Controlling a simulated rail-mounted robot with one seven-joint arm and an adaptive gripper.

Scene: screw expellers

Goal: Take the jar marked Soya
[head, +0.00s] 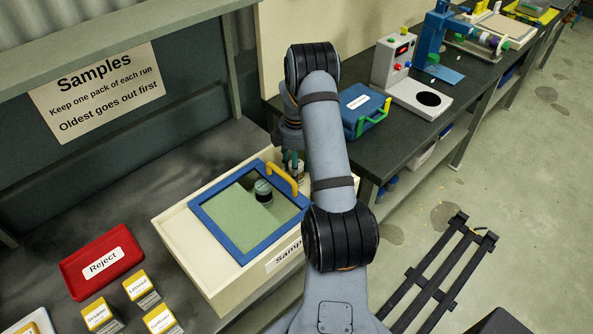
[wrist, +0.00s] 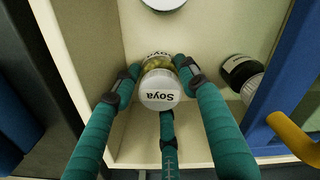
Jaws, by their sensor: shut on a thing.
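The jar marked Soya (wrist: 160,98) has a white lid lettered "Soya" and a label with the same word on its side. In the wrist view it stands inside a cream box, near the box's left wall. My gripper (wrist: 157,78) has teal fingers around the jar and is shut on it. In the head view my gripper (head: 293,164) reaches into the far right end of the cream Samples box (head: 183,256); the jar is mostly hidden there by my fingers and arm.
A blue-framed lid (head: 238,258) with a yellow handle (head: 281,178) covers part of the box. A dark jar (wrist: 240,74) stands to the right, partly by the lid's edge. Another jar (wrist: 164,3) is at the top. A blue case (head: 359,110) sits on the bench beyond.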

